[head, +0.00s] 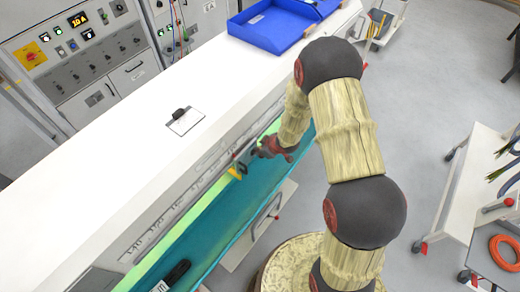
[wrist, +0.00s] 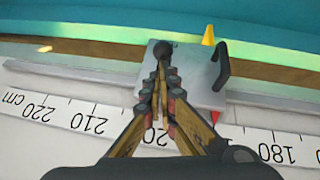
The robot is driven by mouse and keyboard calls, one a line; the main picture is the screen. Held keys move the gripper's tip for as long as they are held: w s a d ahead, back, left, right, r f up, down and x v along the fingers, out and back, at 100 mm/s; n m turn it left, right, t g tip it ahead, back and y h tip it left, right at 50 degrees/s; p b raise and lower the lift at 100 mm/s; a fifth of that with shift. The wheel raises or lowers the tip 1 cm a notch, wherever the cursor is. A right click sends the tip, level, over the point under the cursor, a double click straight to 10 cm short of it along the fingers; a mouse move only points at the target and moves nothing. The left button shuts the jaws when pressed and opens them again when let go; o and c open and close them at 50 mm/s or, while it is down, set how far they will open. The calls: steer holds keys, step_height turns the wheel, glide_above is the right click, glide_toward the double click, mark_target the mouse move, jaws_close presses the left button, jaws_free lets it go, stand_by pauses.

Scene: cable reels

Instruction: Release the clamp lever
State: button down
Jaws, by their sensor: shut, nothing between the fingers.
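The clamp is a grey metal block (wrist: 200,98) on the ruler rail, in the middle of the wrist view; in the head view its edge (head: 243,155) shows just left of my gripper (head: 262,152). A round black knob (wrist: 164,50) lies just beyond my fingertips, and a black bar handle (wrist: 221,62) stands on the block's right side. Which of the two is the lever is hard to tell. My gripper (wrist: 160,80) is shut and empty, pointing at the knob over the block. Whether it touches the knob is unclear, and the fingers cover part of the block.
A ruler strip (wrist: 80,112) runs along the white bench (head: 140,130). A yellow pointer (wrist: 208,35) sits beyond the block. A teal channel (head: 210,225) lies beside the bench. A white cart (head: 455,195) stands right.

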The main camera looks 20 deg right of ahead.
steer(key=shift+s+f, duration=0.1)
steer(key=shift+s+d+f+b, duration=0.1)
steer(key=shift+d+b, duration=0.1)
steer(key=shift+b, duration=0.5)
steer(key=shift+s+d+f+t+y+b, duration=0.15)
steer(key=shift+s+f+t+y+b, duration=0.15)
steer(key=shift+t+y+b, duration=0.45)
steer(key=shift+s+d+f+h+b, duration=0.1)
steer(key=shift+h+b, duration=0.15)
steer(key=shift+b, duration=0.35)
steer(key=f+t+b, duration=0.1)
steer(key=b, duration=0.2)
steer(key=s+d+f+t+y+b, duration=0.1)
steer(key=b, duration=0.1)
steer(key=s+f+t+y+b, duration=0.1)
steer(key=b, duration=0.2)
steer(key=shift+d+f+m+b, duration=0.2)
steer(key=shift+m+b, duration=0.1)
